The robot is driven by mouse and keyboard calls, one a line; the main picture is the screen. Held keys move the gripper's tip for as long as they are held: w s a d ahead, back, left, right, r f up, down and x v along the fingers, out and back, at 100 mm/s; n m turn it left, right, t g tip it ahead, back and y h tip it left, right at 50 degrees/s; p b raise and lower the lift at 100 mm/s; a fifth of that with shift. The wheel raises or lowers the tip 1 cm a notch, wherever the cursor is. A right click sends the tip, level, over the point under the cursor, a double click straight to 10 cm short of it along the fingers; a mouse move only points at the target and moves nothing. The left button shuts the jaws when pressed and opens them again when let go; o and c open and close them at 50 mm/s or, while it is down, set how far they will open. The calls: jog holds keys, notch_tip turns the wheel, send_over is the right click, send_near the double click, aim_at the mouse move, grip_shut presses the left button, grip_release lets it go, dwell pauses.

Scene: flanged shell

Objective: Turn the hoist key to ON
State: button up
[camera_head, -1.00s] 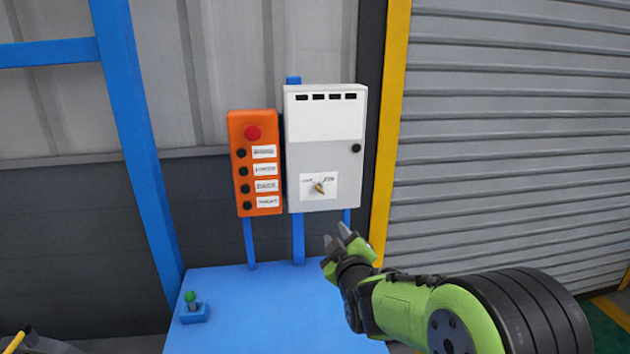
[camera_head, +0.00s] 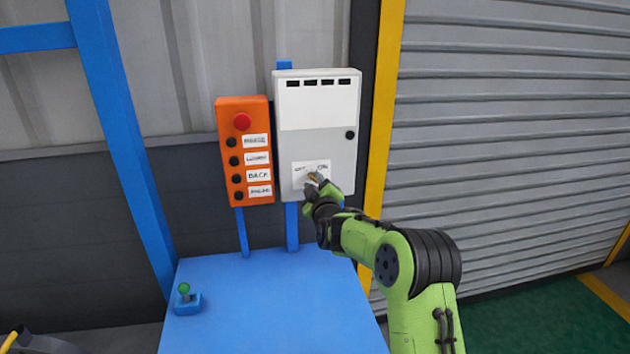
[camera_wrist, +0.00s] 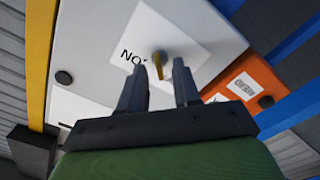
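The hoist key (camera_head: 312,178) is a small brass-coloured key on a white label (camera_head: 300,168) low on the grey-white box (camera_head: 318,140). The label reads ON at its right; the other word is hard to read. In the wrist view the key (camera_wrist: 160,62) stands out from the label between and just beyond my fingertips. My gripper (camera_head: 315,183) is in front of the label and partly hides the key in the head view. In the wrist view my gripper (camera_wrist: 160,75) is open, with a gap between the fingers and the key. The key's exact angle is hard to tell.
An orange button panel (camera_head: 245,150) with a red button (camera_head: 241,121) stands close left of the box. Below is a blue table (camera_head: 270,300) with a green-knobbed joystick (camera_head: 184,289). A yellow post (camera_head: 382,120) and grey shutter (camera_head: 490,150) are at the right.

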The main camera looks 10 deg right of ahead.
jog(key=shift+w, duration=0.5)
jog(key=shift+s, duration=0.1)
grip_shut()
